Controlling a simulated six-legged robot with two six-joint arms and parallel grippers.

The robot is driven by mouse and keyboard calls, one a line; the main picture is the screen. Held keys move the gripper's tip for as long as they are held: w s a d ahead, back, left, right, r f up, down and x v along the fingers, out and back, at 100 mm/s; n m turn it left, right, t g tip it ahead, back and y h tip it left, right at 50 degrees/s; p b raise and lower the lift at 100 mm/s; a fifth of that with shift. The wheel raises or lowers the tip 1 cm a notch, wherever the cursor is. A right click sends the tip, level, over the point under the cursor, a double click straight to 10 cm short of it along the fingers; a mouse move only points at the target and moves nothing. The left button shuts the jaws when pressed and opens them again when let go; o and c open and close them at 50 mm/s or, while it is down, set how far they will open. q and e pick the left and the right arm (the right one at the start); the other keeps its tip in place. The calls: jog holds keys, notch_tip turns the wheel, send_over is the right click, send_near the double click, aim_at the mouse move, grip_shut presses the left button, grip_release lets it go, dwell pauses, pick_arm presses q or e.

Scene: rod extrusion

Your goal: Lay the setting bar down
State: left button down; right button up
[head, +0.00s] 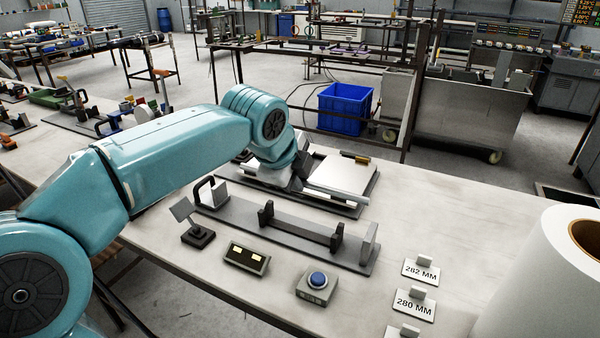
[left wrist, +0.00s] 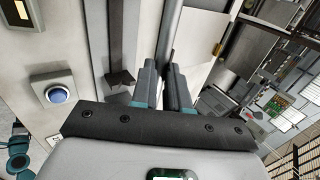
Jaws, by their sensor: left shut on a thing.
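My left gripper (head: 291,188) is low over the bench, between the long grey gauge fixture and the metal plate behind it. In the left wrist view its fingers (left wrist: 168,88) are closed on a slim dark grey bar (left wrist: 170,35), which looks like the setting bar. The bar runs away from the fingers toward the top of that view. In the head view the gripper and wrist hide most of it, so I cannot tell whether it touches the surface below. My right gripper is in neither view.
The gauge fixture (head: 228,217) has a dark rail between two uprights. In front stand a blue button box (head: 316,287), a small display (head: 247,257) and a tilted plate on a stand (head: 182,210). Cards marked 282 MM (head: 421,271) and 280 MM (head: 414,305) and a white roll (head: 535,270) are at right.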

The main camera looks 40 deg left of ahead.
pick_arm(q)
jog(key=f+b, duration=0.4)
jog(key=f, duration=0.1)
jog(key=f+b, duration=0.3)
jog(key=shift+s+f, duration=0.25)
dwell(0.4)
dwell(0.4)
jog(key=c, duration=1.1)
grip_release()
jog(key=shift+o, duration=0.2)
